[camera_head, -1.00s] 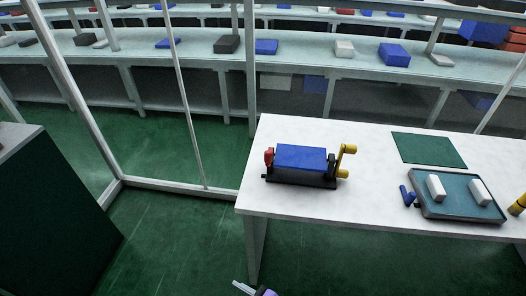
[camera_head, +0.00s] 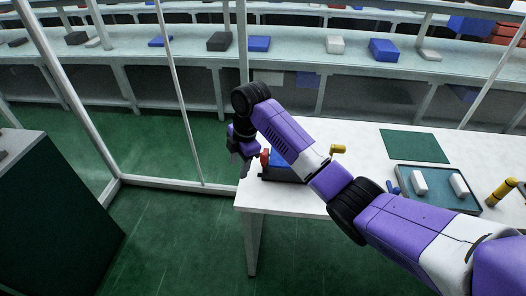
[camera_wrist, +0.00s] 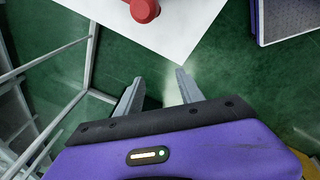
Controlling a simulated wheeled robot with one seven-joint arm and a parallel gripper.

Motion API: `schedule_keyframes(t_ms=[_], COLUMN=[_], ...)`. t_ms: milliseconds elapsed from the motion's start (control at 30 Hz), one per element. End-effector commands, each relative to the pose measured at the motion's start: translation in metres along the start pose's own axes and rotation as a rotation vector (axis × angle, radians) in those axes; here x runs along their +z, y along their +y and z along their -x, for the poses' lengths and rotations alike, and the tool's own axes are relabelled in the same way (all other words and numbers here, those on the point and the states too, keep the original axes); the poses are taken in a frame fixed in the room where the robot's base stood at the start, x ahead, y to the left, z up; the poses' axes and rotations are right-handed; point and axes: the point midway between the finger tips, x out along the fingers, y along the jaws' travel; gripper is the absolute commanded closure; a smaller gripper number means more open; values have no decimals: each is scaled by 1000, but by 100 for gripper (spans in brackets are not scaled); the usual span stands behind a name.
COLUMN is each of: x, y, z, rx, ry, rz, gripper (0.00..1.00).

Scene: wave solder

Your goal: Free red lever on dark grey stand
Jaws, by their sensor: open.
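The red lever (camera_head: 265,158) is at the left end of the dark grey stand (camera_head: 282,178), near the left edge of the white table. In the wrist view the red lever (camera_wrist: 145,10) shows as a round red knob at the top, beyond my fingertips. My gripper (camera_head: 243,165) is just left of the lever in the head view, apart from it. In the wrist view my gripper (camera_wrist: 157,80) is open, with nothing between its two grey fingers. My arm hides most of the blue block (camera_head: 276,166) on the stand. The yellow handle (camera_head: 338,149) shows at its right end.
The white table (camera_head: 370,145) bears a green mat (camera_head: 414,145) and a tray (camera_head: 440,200) with white blocks to the right. A pale frame post (camera_head: 180,100) rises left of the table; the green floor there is clear.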

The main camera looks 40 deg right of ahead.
Motion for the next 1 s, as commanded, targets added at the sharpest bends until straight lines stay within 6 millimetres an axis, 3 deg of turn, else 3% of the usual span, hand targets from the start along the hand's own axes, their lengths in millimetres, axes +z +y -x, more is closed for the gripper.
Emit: schedule_keyframes(t_ms=[33,100,200,333,467,800,1000], x=[21,41,62,74,77,84,85], y=[6,8,8,7,4,-2,-4], z=[25,46,69,81,72,23,9], rx=[-27,-70,-114,-143,-151,-147,-145], ry=[-39,-73,-108,-126,-128,-128,-128], rz=[20,45,67,80,81,80,80], gripper=[55,55,55,55,55,55,55])
